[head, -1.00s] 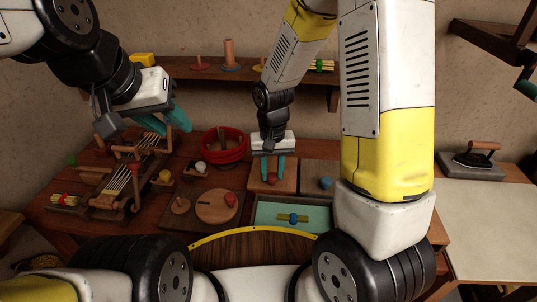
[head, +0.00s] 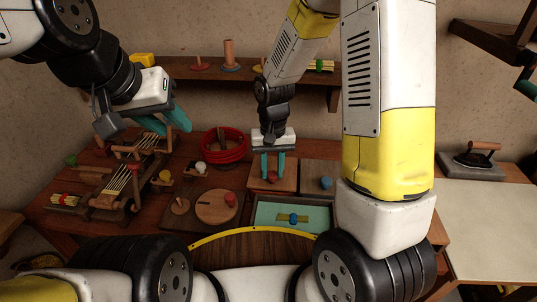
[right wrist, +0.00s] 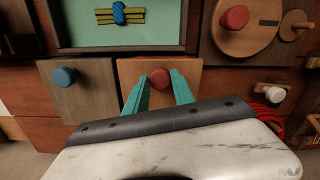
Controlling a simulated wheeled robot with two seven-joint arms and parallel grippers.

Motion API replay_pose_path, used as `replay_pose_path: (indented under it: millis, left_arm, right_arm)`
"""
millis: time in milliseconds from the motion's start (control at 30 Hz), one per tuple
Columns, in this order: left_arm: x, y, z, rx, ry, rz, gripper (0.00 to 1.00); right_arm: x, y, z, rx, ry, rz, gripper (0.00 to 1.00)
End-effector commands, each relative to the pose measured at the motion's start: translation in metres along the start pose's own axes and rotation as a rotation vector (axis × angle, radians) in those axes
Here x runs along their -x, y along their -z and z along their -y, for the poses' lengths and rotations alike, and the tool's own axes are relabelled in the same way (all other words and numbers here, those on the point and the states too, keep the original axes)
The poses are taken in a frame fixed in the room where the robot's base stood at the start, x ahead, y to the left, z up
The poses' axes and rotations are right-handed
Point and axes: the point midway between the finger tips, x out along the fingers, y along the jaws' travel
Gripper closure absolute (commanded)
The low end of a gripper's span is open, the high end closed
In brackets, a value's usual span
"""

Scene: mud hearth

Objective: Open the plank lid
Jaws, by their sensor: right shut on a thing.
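The plank lid (head: 288,184) is a square brown wooden panel with a red knob (head: 272,176), at the centre of the bench in the head view. In the right wrist view the lid (right wrist: 132,70) lies below the green tray, and its red knob (right wrist: 160,78) sits between my two teal fingers. My right gripper (head: 272,172) points down and is shut on the red knob. The lid looks flat; any gap under it cannot be seen. My left gripper (head: 168,122) is open and empty, above the left of the bench.
A darker panel with a blue knob (head: 326,183) is right beside the lid. A round lid (head: 216,207) and a green-lined tray (head: 268,214) lie in front. A red coil (head: 224,147) is behind on the left. A shelf (head: 315,76) with pegs is on the wall.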

Motion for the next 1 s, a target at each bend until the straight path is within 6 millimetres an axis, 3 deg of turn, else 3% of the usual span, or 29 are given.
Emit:
replay_pose_path:
  millis: [467, 1000]
  left_arm:
    - [0.000, 0.000, 0.000, 0.000, 0.000, 0.000, 0.64]
    - [0.000, 0.000, 0.000, 0.000, 0.000, 0.000, 0.64]
  right_arm:
    - [0.038, 0.029, -0.006, -0.002, 0.075, 0.316, 1.00]
    - [0.060, 0.057, -0.013, -0.001, 0.072, 0.307, 1.00]
